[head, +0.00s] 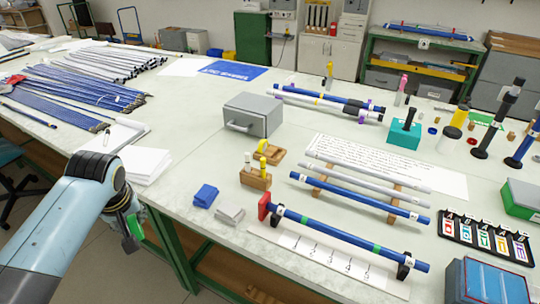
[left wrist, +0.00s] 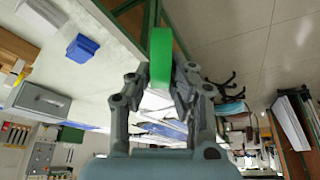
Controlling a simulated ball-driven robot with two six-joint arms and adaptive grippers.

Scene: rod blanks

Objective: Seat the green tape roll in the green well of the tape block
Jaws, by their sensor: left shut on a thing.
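My left gripper (head: 132,226) hangs off the near left edge of the bench, over the floor. It is shut on the green tape roll (head: 134,226). In the left wrist view the green roll (left wrist: 160,58) stands edge-on between the two fingertips (left wrist: 160,82). A black tray (head: 462,236) with several colour-marked slots lies at the right of the bench, one slot marked green. I cannot tell for sure whether this is the tape block. My right gripper is not in view.
White paper (head: 146,166) lies near the left arm.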

